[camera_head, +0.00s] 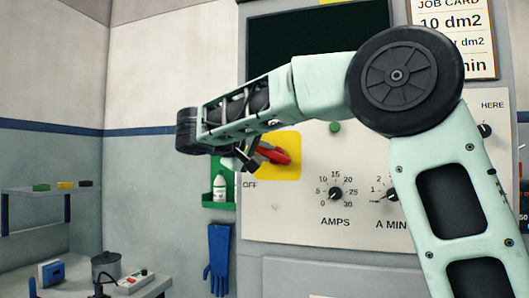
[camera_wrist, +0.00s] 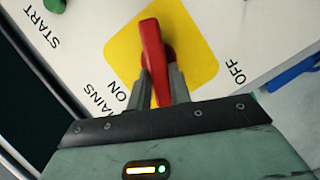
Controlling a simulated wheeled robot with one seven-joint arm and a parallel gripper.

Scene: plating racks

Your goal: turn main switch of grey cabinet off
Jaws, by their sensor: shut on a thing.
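The main switch is a red lever (camera_head: 273,154) on a yellow plate (camera_head: 291,142) at the left of the grey cabinet's panel (camera_head: 300,225). In the head view the lever lies tilted, pointing left and slightly up. OFF is printed at the plate's lower left; my arm covers part of the plate's surroundings. My gripper (camera_wrist: 161,82) is shut on the lever's near end, one finger on each side. It also shows in the head view (camera_head: 246,162).
AMPS (camera_head: 335,193) and A MIN (camera_head: 391,195) knobs sit right of the switch, with a green button (camera_head: 335,127) above. A green bottle holder (camera_head: 219,190) and blue glove (camera_head: 218,258) hang left of the panel. A bench (camera_head: 75,275) holds several items.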

